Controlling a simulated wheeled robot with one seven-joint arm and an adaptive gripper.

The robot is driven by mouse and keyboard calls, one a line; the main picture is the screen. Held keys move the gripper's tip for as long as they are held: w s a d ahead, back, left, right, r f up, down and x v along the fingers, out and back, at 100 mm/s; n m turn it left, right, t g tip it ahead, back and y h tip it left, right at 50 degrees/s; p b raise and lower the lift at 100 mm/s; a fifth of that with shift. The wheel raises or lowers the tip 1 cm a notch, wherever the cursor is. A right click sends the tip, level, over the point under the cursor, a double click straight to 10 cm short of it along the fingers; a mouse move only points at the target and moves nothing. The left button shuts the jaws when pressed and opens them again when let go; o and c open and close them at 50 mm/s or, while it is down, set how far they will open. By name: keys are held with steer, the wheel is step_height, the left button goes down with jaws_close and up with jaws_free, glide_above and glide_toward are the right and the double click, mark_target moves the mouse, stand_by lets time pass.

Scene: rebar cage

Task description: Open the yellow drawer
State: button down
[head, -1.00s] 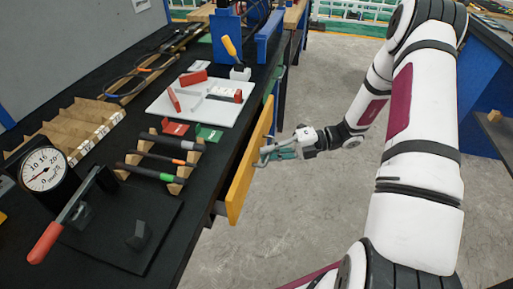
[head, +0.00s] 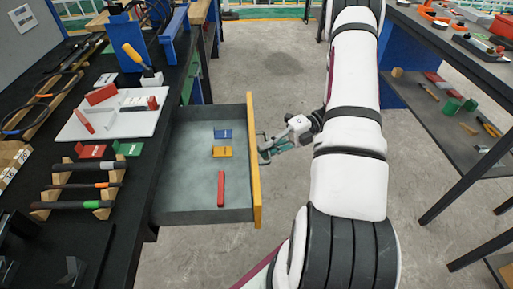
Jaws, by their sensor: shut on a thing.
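The yellow drawer front (head: 254,165) stands well out from the black workbench, and the drawer's grey inside shows. In it lie a blue block (head: 222,134), a yellow block (head: 222,152) and a red bar (head: 221,188). My gripper (head: 264,152) is at the outer face of the drawer front, about midway along it, shut on the drawer handle. The handle itself is mostly hidden by the fingers.
The workbench (head: 128,190) carries a white tray (head: 75,128) and a wooden rack (head: 101,207) of tools on the left. Another table (head: 465,62) with a lower shelf stands on the right. Open concrete floor (head: 265,75) lies between them.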

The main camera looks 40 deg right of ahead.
steer(key=shift+s+d, duration=0.1)
steer(key=shift+d, duration=0.15)
steer(key=c, duration=2)
jaws_free()
steer(key=shift+o, duration=0.2)
steer(key=v, duration=1.2)
